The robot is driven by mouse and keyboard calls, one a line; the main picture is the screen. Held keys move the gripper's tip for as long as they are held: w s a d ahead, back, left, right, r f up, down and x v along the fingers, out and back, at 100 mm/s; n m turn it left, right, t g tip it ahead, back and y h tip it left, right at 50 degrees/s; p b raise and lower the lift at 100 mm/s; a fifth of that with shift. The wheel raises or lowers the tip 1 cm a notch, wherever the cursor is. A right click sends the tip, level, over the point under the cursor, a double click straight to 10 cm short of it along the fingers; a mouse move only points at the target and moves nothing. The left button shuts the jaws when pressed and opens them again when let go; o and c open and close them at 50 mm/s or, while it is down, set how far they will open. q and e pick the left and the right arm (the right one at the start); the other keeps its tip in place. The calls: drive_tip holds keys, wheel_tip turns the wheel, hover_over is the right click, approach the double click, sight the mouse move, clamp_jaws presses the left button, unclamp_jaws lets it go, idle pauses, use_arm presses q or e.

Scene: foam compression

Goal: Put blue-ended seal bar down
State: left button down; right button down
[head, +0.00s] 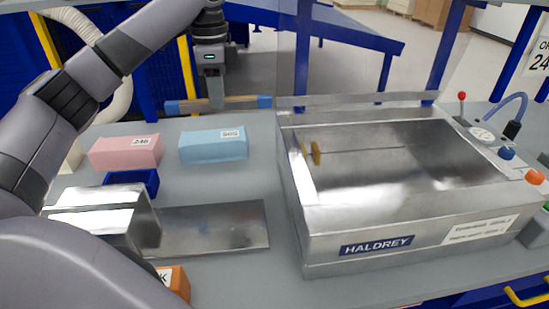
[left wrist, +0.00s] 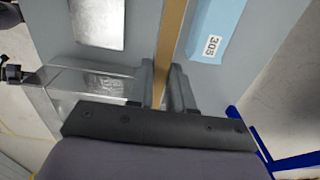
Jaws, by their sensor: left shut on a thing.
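The blue-ended seal bar (head: 238,103) is a thin tan bar with a blue block at each end. It lies level across the picture at the table's back edge, left of the steel machine. My left gripper (head: 216,105) points down and is shut on the bar near its middle. In the left wrist view the tan bar (left wrist: 172,38) runs up between the fingers of the gripper (left wrist: 163,86). I cannot tell whether the bar touches the table or hangs just above it. My right gripper is not in view.
The steel HALDREY machine (head: 305,225) fills the right side. A pink block (head: 125,153) and a light blue block (head: 213,147) lie on the grey table. A blue tray (head: 150,181), a flat steel plate (head: 215,228) and an orange box (head: 178,282) are nearer.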

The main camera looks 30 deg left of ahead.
sight(229, 180)
use_arm(q)
wheel_tip(229, 180, down, 20)
drive_tip(key=shift+r, duration=0.1)
idle(0.6)
drive_tip(key=shift+f, duration=0.25)
drive_tip(key=c, duration=1)
unclamp_jaws()
drive_tip(key=shift+r, duration=0.15)
